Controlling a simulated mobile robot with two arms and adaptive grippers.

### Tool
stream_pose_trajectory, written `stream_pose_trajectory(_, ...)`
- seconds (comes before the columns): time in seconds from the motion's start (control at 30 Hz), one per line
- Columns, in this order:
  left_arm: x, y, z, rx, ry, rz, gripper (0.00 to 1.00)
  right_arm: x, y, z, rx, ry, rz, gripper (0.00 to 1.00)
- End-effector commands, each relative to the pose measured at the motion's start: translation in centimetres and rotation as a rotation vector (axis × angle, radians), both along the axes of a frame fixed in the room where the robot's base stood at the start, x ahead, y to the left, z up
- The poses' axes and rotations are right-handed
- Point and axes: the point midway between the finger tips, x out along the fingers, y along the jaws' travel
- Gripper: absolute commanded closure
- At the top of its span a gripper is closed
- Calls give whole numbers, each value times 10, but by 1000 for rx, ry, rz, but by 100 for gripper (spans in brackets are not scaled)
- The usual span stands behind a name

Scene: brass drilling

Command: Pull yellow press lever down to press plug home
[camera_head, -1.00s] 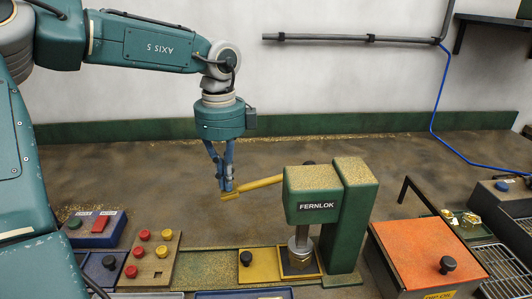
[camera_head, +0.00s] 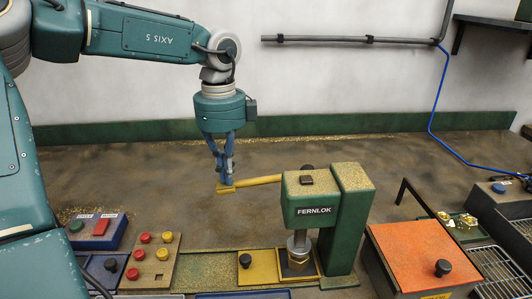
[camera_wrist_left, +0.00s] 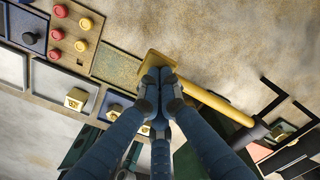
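The green press (camera_head: 317,211), marked FERNLOK, stands right of centre. Its yellow lever (camera_head: 255,182) sticks out to the left, close to level, and crosses the middle of the left wrist view (camera_wrist_left: 212,99). My left gripper (camera_head: 226,181) is at the lever's free end. Its fingers are drawn together on the lever in the left wrist view (camera_wrist_left: 160,78). My right gripper is not seen.
A panel with red and yellow buttons (camera_head: 151,262) and a blue box with a red switch (camera_head: 97,229) are at the left. An orange-topped box (camera_head: 410,252) with a black knob stands right of the press. The bench behind the press is mostly clear.

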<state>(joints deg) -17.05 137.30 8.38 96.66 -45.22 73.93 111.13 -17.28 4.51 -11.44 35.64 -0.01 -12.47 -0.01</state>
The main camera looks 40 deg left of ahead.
Motion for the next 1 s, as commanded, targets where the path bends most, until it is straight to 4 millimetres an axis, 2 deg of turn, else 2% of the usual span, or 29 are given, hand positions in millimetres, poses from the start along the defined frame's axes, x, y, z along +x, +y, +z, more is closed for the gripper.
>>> stream_pose_trajectory(1.0, 0, 1, 50, 4, 0, 1, 100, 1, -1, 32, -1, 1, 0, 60)
